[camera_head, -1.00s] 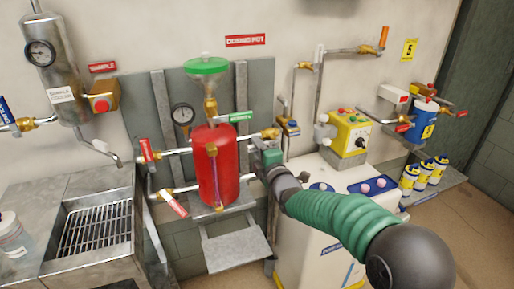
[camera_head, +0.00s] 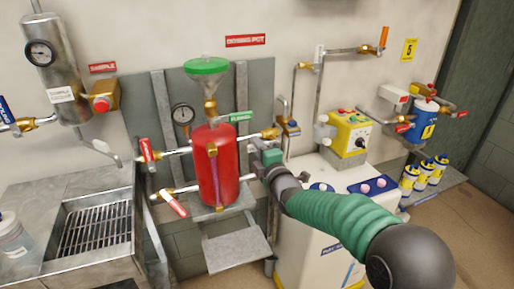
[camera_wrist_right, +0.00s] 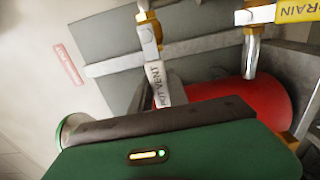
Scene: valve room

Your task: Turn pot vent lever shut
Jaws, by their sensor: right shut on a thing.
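The red dosing pot (camera_head: 227,170) with its green funnel lid (camera_head: 207,66) stands against the grey wall plate in the head view. My right gripper (camera_head: 259,160) is just right of the pot, beside its pipework. The right wrist view shows the pale pot vent lever (camera_wrist_right: 157,84), hanging from a brass fitting (camera_wrist_right: 147,15). Its lower end passes behind the dark edge of my gripper (camera_wrist_right: 165,115), which is shut on it. The grip itself is hidden. The red pot (camera_wrist_right: 262,98) lies behind, close by. My left gripper is out of view.
A yellow drain lever (camera_wrist_right: 292,11) sits at the wrist view's upper right. Red-tagged levers (camera_head: 146,150) stick out left of the pot. A yellow control box (camera_head: 349,134) stands on the white cabinet at right. A grated sink (camera_head: 95,228) is at left.

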